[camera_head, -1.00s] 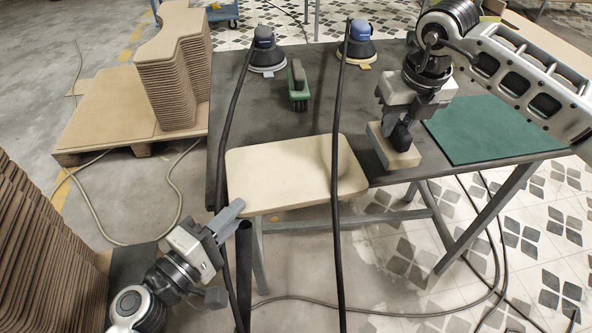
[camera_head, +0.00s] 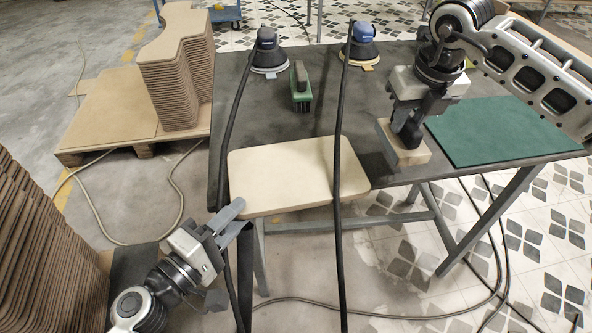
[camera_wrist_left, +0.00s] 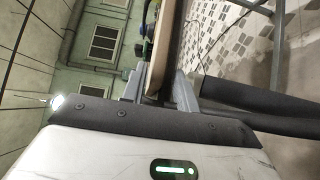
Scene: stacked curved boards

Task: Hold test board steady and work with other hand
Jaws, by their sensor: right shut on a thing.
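The test board (camera_head: 285,175), a pale flat panel with rounded corners, lies at the table's front edge and overhangs it. My left gripper (camera_head: 232,258) is open at the board's near left corner, its upper finger close to that corner. In the left wrist view the board's edge (camera_wrist_left: 163,45) shows just beyond the gap between the fingers (camera_wrist_left: 160,92); I cannot tell whether they touch it. My right gripper (camera_head: 404,138) is shut on a wooden block (camera_head: 411,157), right of the board, at the table's front edge.
A dark table (camera_head: 300,122) carries two sanders (camera_head: 268,55) (camera_head: 359,50), a green brush (camera_head: 301,92) and a green mat (camera_head: 500,130). A black hose (camera_head: 337,160) crosses the board; another (camera_head: 228,135) passes its left side. Stacked curved boards (camera_head: 172,80) stand at the left.

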